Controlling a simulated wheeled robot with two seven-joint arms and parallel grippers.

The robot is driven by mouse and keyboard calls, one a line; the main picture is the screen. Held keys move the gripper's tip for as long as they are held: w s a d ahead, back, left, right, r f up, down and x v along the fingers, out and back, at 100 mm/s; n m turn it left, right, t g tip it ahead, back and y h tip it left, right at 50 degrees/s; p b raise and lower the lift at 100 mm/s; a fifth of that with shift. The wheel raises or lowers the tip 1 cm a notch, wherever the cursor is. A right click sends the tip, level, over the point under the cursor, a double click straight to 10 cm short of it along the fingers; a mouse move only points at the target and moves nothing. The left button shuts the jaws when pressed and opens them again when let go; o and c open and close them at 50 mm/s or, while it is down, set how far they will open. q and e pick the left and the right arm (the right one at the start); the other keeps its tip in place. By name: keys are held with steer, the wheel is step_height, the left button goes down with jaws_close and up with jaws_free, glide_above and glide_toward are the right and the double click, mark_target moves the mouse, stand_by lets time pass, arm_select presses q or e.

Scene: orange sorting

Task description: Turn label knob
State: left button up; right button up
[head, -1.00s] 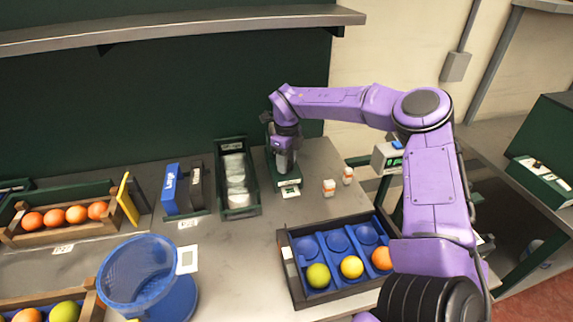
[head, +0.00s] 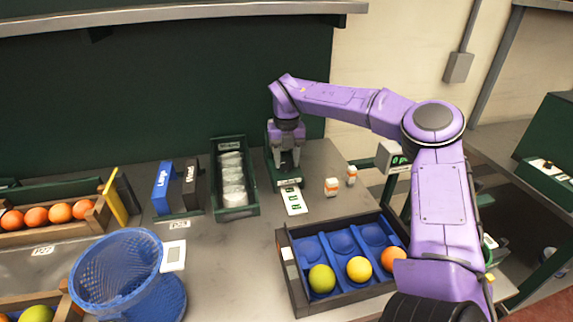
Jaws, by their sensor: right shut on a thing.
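The label maker (head: 283,182) is a small dark green device at the back of the bench. A white label strip (head: 294,201) with dark marks sticks out of its front. My right gripper (head: 287,168) points straight down over the device and is shut on the knob on its top. The knob itself is hidden between the fingers. My left gripper is not in the head view.
A divided tray (head: 290,275) holds a green, a yellow and an orange fruit. A blue basket (head: 118,272) stands at front left.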

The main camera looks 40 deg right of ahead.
mark_target(287, 162)
steer(key=shift+m+b, duration=0.8)
steer(key=shift+m, duration=0.4)
steer(key=shift+r, duration=0.1)
steer(key=o, duration=1.1)
steer(key=shift+c, duration=0.2)
step_height(287, 162, up, 10)
steer(key=shift+r, duration=0.25)
